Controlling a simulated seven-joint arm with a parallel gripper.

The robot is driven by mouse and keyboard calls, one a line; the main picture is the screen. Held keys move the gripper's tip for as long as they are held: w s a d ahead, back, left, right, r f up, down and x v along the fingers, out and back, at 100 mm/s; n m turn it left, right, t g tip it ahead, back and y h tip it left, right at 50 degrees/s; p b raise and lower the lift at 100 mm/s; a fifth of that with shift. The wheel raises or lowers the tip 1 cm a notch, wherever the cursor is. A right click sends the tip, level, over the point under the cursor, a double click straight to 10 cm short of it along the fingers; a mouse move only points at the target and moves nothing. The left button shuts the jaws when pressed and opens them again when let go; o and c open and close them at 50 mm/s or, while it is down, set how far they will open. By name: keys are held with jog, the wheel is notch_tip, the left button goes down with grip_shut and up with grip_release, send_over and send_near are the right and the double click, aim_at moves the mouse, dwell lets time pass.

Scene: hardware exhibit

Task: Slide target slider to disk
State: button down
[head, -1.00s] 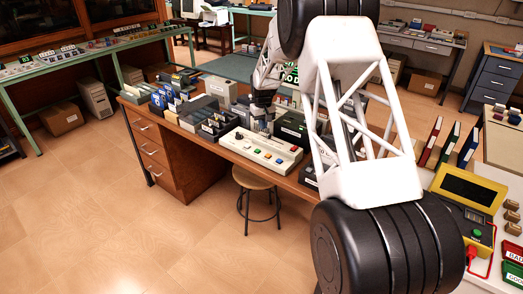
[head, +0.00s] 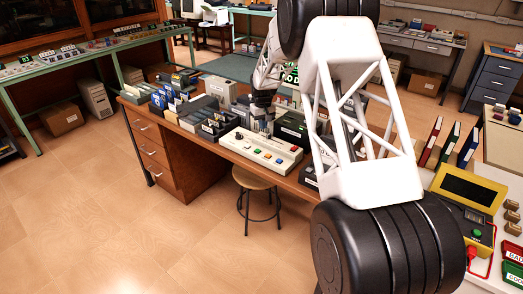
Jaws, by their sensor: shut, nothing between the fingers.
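A long cream control panel (head: 260,151) lies on the wooden desk. I cannot tell which part is the target slider, and no disk marking can be read.
Grey and black boxes with cards (head: 215,126) stand left of the panel. A dark box (head: 291,128) stands close at the right of my gripper. A round stool (head: 252,179) is in front of the desk. My own arm hides the desk's right part.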

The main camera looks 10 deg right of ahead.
aim_at(269, 134)
jog(key=shift+f, duration=1.8)
dwell(0.7)
jog(key=shift+s+d, duration=1.2)
dwell(1.5)
jog(key=shift+w+a, duration=0.2)
dwell(0.7)
jog(key=shift+r, duration=0.1)
jog(key=shift+r, duration=3.4)
